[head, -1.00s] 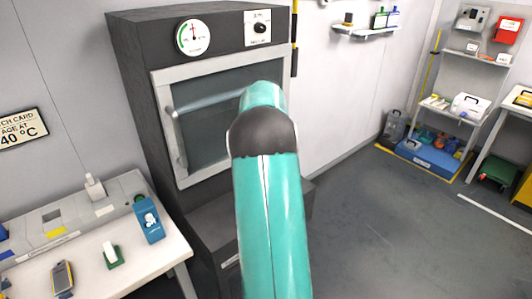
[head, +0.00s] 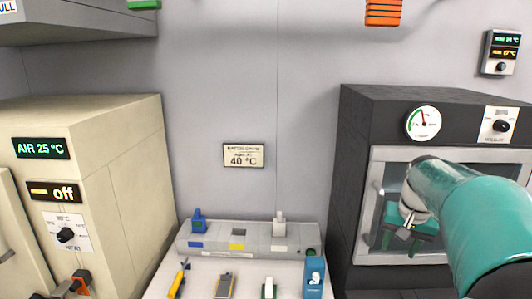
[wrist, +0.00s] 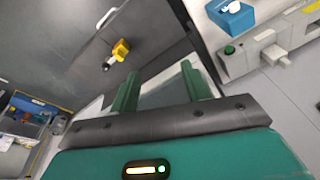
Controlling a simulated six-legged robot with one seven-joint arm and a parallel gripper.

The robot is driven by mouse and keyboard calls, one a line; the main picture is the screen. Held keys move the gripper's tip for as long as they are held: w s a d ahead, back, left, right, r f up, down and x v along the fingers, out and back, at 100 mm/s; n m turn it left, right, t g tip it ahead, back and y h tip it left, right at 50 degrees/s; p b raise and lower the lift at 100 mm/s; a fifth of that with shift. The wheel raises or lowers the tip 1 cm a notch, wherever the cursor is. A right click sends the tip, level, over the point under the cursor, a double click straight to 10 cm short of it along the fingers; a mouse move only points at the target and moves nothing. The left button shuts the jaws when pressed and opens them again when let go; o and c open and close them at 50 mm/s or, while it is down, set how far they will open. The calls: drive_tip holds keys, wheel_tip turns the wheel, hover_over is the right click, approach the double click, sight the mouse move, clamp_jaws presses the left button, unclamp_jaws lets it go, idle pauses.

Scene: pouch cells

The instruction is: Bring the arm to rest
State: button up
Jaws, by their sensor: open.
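My arm (head: 485,225) reaches in from the right of the head view, bent. My gripper (wrist: 160,70) shows in the wrist view as two green fingers, apart, with nothing between them. In the head view the gripper end hangs in front of the dark oven's glass door (head: 382,190); its fingertips are hard to make out there. Whether it touches the door cannot be told.
The dark oven (head: 345,150) stands right of a white bench carrying a grey fixture (head: 262,246), a blue box (head: 314,275) and small tools. A cream cabinet (head: 120,150) stands left. The wrist view shows grey floor.

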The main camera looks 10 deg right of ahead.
drive_tip(key=s+a+n+t, duration=0.1)
drive_tip(key=s+a+n, duration=0.1)
drive_tip(key=s+a, duration=0.3)
drive_tip(key=s+a+f+n+t, duration=0.1)
drive_tip(key=s+a, duration=0.4)
drive_tip(key=a, duration=0.6)
drive_tip(key=s+a+f+n+t, duration=0.1)
drive_tip(key=s+a+n, duration=0.3)
drive_tip(key=a, duration=0.5)
drive_tip(key=shift+s+y, duration=0.3)
drive_tip(key=shift+s, duration=0.7)
